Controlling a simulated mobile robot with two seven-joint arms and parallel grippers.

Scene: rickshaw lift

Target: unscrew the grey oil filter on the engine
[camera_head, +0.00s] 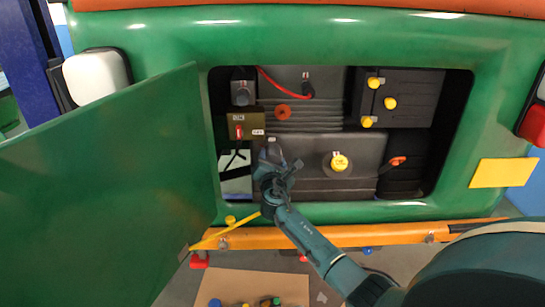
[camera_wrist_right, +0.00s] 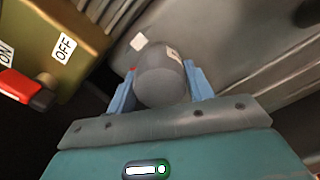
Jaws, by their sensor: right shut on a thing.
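The grey oil filter (camera_wrist_right: 160,72) is a dark rounded cylinder in the right wrist view, with a small pale label on it. My right gripper (camera_wrist_right: 160,90) has its two blue fingers on either side of the filter, shut on it. In the head view my right gripper (camera_head: 273,165) reaches into the open engine bay, left of the yellow cap, and mostly hides the filter. The grey engine block (camera_head: 318,150) lies behind. My left gripper is not in view.
A green door (camera_head: 110,170) stands open at the left of the bay. A switch box (camera_wrist_right: 55,45) with a red lever and an OFF label is close to the gripper's left. A yellow cap (camera_head: 339,162) and an orange-handled dipstick (camera_head: 397,161) are to the right. An orange bumper (camera_head: 350,236) runs below.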

